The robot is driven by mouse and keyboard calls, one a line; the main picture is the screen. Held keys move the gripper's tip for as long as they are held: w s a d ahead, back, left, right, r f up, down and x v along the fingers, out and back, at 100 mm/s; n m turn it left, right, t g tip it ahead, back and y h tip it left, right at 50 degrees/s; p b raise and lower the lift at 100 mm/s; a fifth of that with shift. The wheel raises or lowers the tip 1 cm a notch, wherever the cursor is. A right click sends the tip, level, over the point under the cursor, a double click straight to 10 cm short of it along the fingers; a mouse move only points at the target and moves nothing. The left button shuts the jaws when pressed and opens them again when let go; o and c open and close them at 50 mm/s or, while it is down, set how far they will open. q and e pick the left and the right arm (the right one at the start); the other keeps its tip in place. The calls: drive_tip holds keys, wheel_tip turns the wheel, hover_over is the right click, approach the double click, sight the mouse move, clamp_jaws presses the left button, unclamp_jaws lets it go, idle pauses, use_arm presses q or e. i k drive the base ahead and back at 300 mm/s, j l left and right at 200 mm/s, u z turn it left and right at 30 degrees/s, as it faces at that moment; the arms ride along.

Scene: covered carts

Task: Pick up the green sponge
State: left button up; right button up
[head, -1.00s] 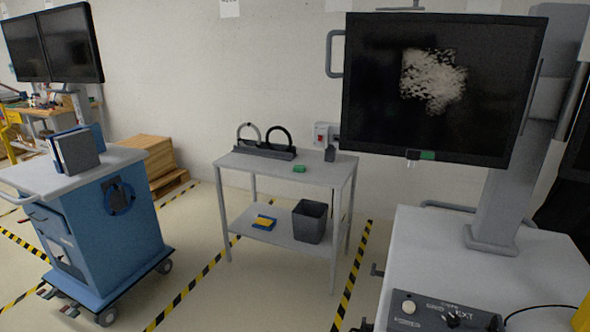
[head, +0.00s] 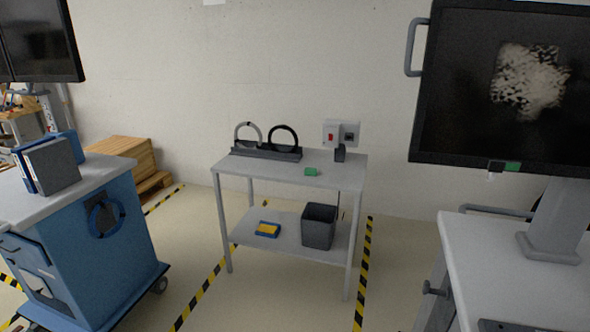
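The green sponge (head: 311,172) is a small block lying flat on the top of the grey two-level table (head: 262,182) in the middle of the head view. It lies right of the table's centre, in front of a small dark grey object (head: 340,153). Nothing covers the sponge. Neither of my grippers shows in the view.
A rack with two rings (head: 266,151) stands at the table's back. The lower shelf holds a dark bin (head: 319,226) and a blue-yellow item (head: 268,229). A blue cart (head: 120,255) stands left, a monitor cart (head: 520,240) right.

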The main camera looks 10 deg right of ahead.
sight(309, 171)
drive_tip(key=i+j, duration=0.2)
drive_tip(key=i, duration=0.2)
drive_tip(key=i+j+u, duration=0.1)
drive_tip(key=i+j, duration=0.15)
drive_tip(key=i, duration=0.2)
drive_tip(key=i+j, duration=0.2)
drive_tip(key=i, duration=0.2)
